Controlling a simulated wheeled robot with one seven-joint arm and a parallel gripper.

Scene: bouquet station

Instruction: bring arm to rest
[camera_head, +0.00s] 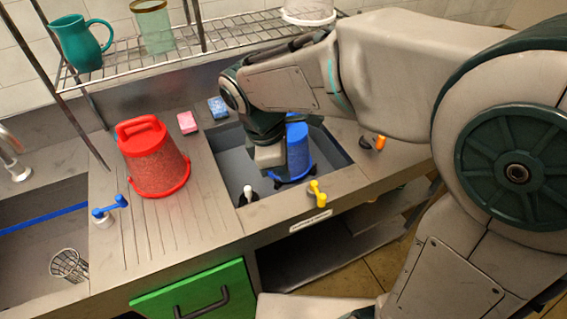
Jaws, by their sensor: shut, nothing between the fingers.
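My arm reaches in from the right and bends down over the right-hand basin (229,165). My gripper (268,172) points down at the basin, beside a blue bucket-like container (298,152) that stands in it. The arm's end covers the left part of the blue container. The fingertips are hard to make out. A red container (155,158) with a handle on top stands upright on the ribbed drainboard, left of the basin.
A wire shelf (220,38) above holds a teal pitcher (80,44) and a glass vessel (154,28). A yellow tap handle (318,194) sits at the basin's front edge. A pink sponge (187,122) and a blue sponge (218,107) lie behind. A green drawer (200,290) is below.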

